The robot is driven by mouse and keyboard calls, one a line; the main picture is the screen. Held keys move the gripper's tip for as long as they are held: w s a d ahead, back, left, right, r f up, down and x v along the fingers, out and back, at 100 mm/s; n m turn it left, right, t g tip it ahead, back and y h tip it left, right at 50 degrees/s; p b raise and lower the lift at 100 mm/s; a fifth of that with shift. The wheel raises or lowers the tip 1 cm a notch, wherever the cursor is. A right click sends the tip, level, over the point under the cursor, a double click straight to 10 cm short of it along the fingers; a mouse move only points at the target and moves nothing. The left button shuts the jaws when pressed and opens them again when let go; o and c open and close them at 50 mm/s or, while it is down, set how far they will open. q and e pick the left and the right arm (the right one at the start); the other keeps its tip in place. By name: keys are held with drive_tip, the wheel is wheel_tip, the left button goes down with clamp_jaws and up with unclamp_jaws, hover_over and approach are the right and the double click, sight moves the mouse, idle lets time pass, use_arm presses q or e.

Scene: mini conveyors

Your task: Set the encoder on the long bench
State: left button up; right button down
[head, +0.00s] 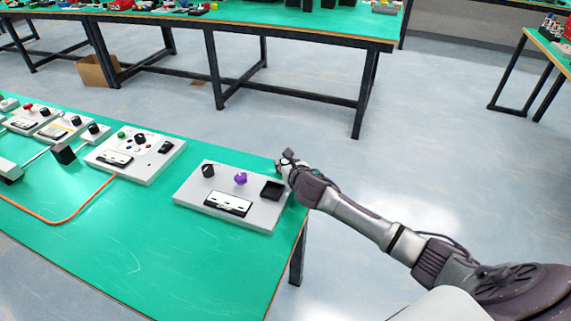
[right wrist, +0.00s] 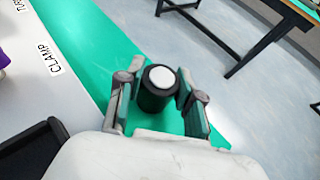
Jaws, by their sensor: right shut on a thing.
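The encoder, a short black cylinder with a white round top (right wrist: 153,98), stands between the two fingers of my right gripper in the right wrist view. My right gripper (head: 287,157) is shut on it, at the far right corner of the near green bench (head: 130,240). In the right wrist view the green bench top (right wrist: 85,50) shows below the encoder; whether the encoder touches it I cannot tell. In the head view the encoder is too small to make out clearly. My left gripper is out of view.
A grey panel (head: 232,225) with a purple knob and a black square recess lies close to my right gripper. Another panel (head: 150,177) and several smaller devices stand further left. An orange cable (head: 75,215) lies on the bench. A second green bench (head: 250,15) stands behind, across open floor.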

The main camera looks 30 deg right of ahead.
drive_tip(key=c, duration=0.7)
unclamp_jaws()
drive_tip(key=shift+c, duration=0.2)
drive_tip(key=shift+s+r, duration=0.1)
drive_tip(key=shift+s, duration=0.1)
drive_tip(key=p+v, duration=0.1)
drive_tip(key=v, duration=1)
drive_tip(key=shift+s, duration=0.35)
